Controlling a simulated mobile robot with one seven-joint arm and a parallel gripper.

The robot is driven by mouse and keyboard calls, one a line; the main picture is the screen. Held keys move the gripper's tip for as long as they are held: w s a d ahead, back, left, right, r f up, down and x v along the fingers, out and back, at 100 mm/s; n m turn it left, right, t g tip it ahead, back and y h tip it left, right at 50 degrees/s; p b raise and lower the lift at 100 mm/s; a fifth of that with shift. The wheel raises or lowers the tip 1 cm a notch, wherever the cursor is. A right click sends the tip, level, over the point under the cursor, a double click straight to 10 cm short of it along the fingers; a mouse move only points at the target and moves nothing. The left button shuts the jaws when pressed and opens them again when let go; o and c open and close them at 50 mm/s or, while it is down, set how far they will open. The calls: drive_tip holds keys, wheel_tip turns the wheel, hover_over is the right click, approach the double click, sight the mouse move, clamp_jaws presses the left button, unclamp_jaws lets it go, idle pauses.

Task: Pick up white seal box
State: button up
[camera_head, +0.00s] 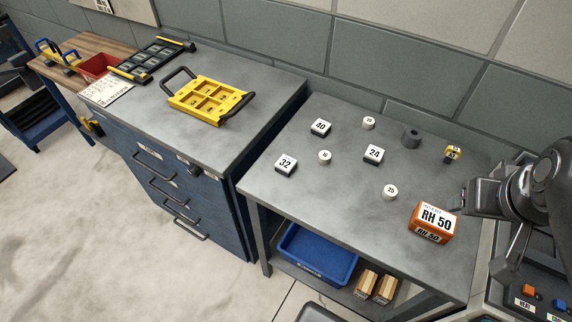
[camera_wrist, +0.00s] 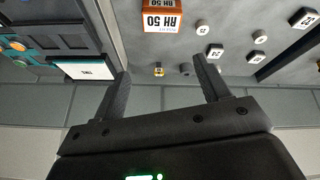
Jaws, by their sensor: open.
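No box in view can be read as a seal box; the small print is too fine. In the head view my arm is at the right edge.
The grey bench (camera_head: 330,205) has clear room between items. A dark grey cylinder (camera_head: 411,137) and a small yellow-and-black item (camera_head: 453,153) stand near the back wall. A blue tray (camera_head: 318,255) is on the lower shelf. A yellow frame (camera_head: 210,100) lies on the blue cabinet.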

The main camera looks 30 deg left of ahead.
drive_tip(key=w+a+n+g, duration=0.1)
drive_tip(key=w+a+n, duration=0.6)
drive_tip(key=a+n, duration=0.4)
drive_tip(key=n+g, duration=0.2)
drive_tip(key=n, duration=1.9)
approach(286, 162)
drive_tip(key=f, duration=0.2)
drive_tip(key=shift+w+a+f+g, duration=0.1)
drive_tip(key=shift+w+f+g, duration=0.2)
drive_tip(key=shift+w, duration=0.1)
drive_tip(key=f, duration=0.6)
drive_tip(key=shift+w+f, duration=0.2)
drive_tip(key=shift+w, duration=0.2)
drive_tip(key=c, duration=1.1)
